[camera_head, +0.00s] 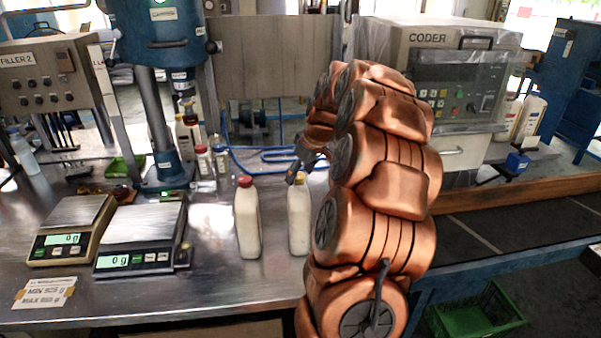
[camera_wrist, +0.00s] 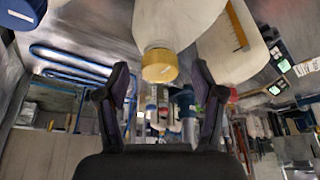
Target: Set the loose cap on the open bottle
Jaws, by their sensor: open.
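A white bottle (camera_head: 299,222) stands upright on the steel bench, just left of my arm. A yellow cap (camera_wrist: 160,66) sits at its mouth in the wrist view, where the picture is upside down and the bottle (camera_wrist: 175,18) comes down from the top. I cannot tell how firmly the cap is seated. My gripper (camera_wrist: 161,82) is open, with one finger on each side of the cap and a gap on both sides. In the head view my gripper (camera_head: 296,178) is at the bottle's top, partly hidden by my arm. No other loose cap is clearly visible.
A second white bottle (camera_head: 247,222) with a red cap (camera_head: 244,181) stands close to the left. Two scales (camera_head: 140,235) stand further left. Small red-capped bottles (camera_head: 203,165) and blue tubing (camera_head: 265,160) are behind. The bench front is clear.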

